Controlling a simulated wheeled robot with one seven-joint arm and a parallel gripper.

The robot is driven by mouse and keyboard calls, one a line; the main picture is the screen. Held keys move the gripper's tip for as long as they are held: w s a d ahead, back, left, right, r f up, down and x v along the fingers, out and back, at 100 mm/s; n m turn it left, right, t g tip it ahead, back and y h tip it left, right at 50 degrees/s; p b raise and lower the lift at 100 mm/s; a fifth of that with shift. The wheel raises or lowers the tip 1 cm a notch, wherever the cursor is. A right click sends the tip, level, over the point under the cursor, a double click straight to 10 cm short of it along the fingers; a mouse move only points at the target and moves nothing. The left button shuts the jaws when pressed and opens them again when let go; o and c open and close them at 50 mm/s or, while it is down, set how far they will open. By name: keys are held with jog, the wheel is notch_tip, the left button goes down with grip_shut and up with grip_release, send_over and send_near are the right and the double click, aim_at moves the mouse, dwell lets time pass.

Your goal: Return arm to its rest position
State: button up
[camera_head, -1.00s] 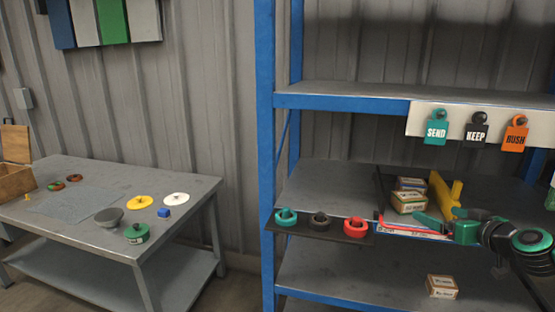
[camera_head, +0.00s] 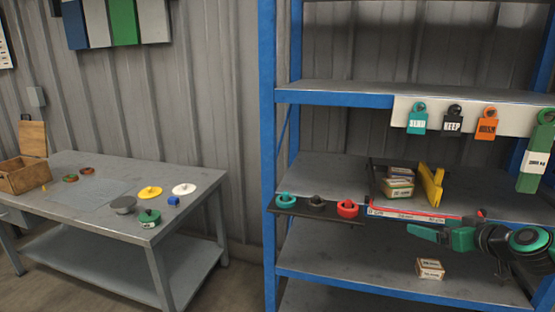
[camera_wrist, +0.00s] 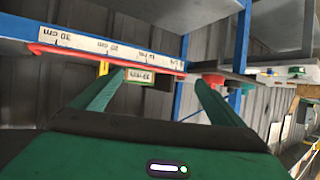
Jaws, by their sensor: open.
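My arm reaches in from the right edge of the head view, in front of the blue-framed shelf rack (camera_head: 267,150). My gripper (camera_head: 412,231) points left, just below the middle shelf's front edge. In the wrist view my gripper (camera_wrist: 155,85) shows two green fingers spread apart with nothing held between them. Beyond the fingers are the ruler strip (camera_wrist: 110,48) and a red bar (camera_wrist: 100,60) along the shelf edge. The red bar also shows in the head view (camera_head: 385,211).
The middle shelf holds small boxes (camera_head: 398,183) and a yellow bracket (camera_head: 431,185). A dark ledge (camera_head: 330,211) carries teal, black and red rings. Another box (camera_head: 430,268) sits on the lower shelf. Tags hang above. A grey table (camera_head: 95,215) with discs and a wooden box stands left.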

jog(key=s+a+f+g, duration=0.35)
jog(key=s+g, duration=0.25)
jog(key=s, duration=0.3)
jog(key=s+r+m+g+h, duration=0.1)
jog(key=s+m+g, duration=0.2)
jog(key=s, duration=0.9)
jog(key=s+r+m+g+h, duration=0.1)
jog(key=s+m+g, duration=0.3)
jog(key=s, duration=0.8)
jog(key=shift+d+r+m, duration=0.35)
jog(key=shift+r+m, duration=0.35)
jog(key=shift+r, duration=0.1)
jog(key=shift+s, duration=0.1)
jog(key=shift+w+f, duration=0.25)
jog(key=shift+w, duration=0.35)
